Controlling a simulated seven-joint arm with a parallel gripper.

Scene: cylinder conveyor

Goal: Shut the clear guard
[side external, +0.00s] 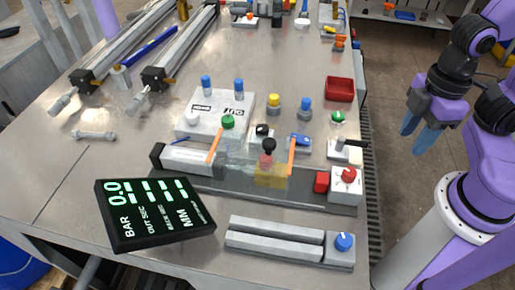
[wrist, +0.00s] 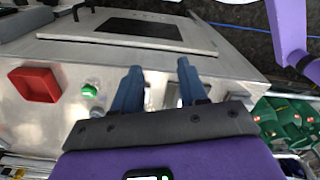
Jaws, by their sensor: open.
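The clear guard (side external: 240,153) is a see-through panel between two slanted orange strips, over the grey fixture (side external: 318,194) near the front of the bench. A yellow block and a dark knob (side external: 268,145) show at its right part. The clear panel is faint, so its exact tilt is hard to tell. My gripper (side external: 416,138) hangs over the floor right of the bench, well apart from the guard, its blue fingers open and empty. In the wrist view, my gripper (wrist: 160,72) shows two separated fingers with nothing between them. I cannot make out the guard there.
A red tray (side external: 340,88) and a green button (side external: 338,117) stand near the right edge. A white box with a red knob (side external: 347,182) stands at the fixture's right end. A black display (side external: 155,214) is front left. Several small cylinders stand behind the guard.

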